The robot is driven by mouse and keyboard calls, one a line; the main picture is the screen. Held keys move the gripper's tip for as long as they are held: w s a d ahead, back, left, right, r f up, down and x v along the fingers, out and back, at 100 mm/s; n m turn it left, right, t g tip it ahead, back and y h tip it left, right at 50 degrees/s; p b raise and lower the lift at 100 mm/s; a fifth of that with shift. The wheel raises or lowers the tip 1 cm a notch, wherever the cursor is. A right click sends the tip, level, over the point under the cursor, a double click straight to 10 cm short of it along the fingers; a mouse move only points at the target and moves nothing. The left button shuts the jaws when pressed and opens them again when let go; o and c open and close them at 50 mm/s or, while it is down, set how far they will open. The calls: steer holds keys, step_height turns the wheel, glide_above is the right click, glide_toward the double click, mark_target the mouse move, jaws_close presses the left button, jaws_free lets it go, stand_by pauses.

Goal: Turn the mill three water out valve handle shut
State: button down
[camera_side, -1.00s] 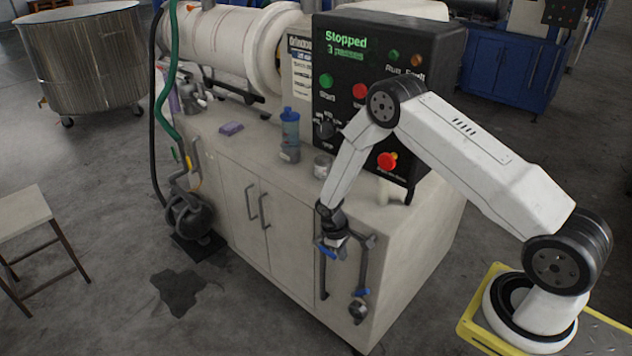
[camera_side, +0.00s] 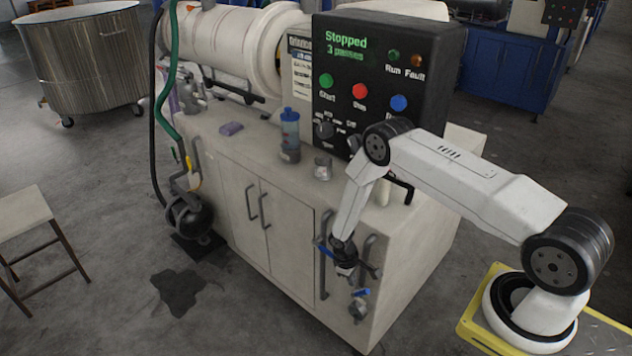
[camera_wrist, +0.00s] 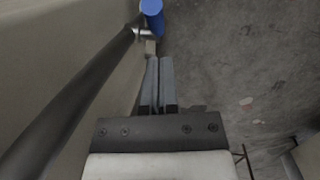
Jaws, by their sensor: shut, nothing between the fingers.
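Two blue valve handles are on the dark pipes at the right end of the cabinet front in the side view. The upper handle (camera_side: 321,247) sits just left of my gripper (camera_side: 345,270), and the lower handle (camera_side: 361,292) is below and right of it. I cannot read which one is mill three's water out. In the wrist view my gripper (camera_wrist: 158,84) is shut and empty, with its fingers side by side. A blue handle (camera_wrist: 151,7) shows just beyond the fingertips. My wrist hides part of the upper valve in the side view; contact is unclear.
A dark pipe (camera_wrist: 75,105) runs close along the left of my fingers, against the pale cabinet (camera_side: 395,275). The control box (camera_side: 420,80) reads Stopped. A blue bottle (camera_side: 290,130) and a metal cup (camera_side: 322,168) stand on top. The floor in front is open.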

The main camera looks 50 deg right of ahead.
mark_target(364, 291)
steer(key=shift+s+d+f, duration=0.25)
steer(key=shift+s+f, duration=0.4)
steer(key=shift+s, duration=0.3)
steer(key=shift+s+f, duration=0.15)
steer(key=shift+s, duration=0.4)
steer(key=shift+s+f, duration=0.2)
steer(key=shift+s, duration=0.35)
steer(key=shift+s+f, duration=1.95)
steer(key=shift+f, duration=0.25)
